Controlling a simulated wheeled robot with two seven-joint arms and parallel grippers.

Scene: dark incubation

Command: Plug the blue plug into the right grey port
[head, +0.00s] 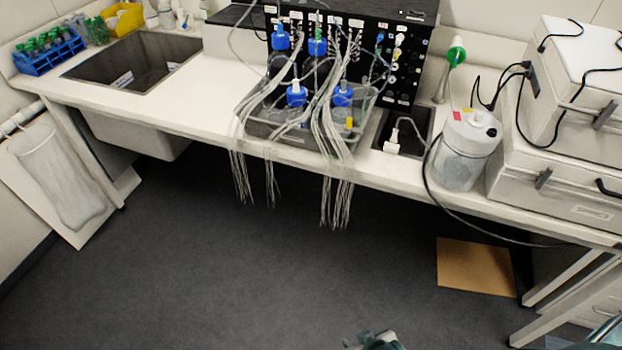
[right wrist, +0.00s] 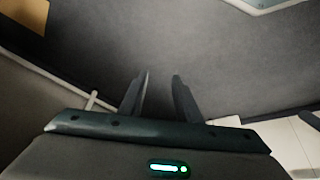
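A black panel (head: 345,22) stands at the back of the bench in the head view. A small blue connector (head: 380,38), which looks like the blue plug, shows on its right part, beside white and yellow ones. Several round connectors run down that side; the grey ports are too small to tell apart. My right gripper (head: 378,341) is at the bottom edge of the head view, low over the floor and far from the panel. In the right wrist view its two fingers (right wrist: 160,78) are apart with nothing between them. My left gripper is not in view.
Several blue-capped bottles (head: 296,95) with hanging tubes stand in a clear tray in front of the panel. A white jug (head: 463,150) and white cases (head: 560,165) are to the right. A sink (head: 135,62) is at left. The floor (head: 250,270) before the bench is clear.

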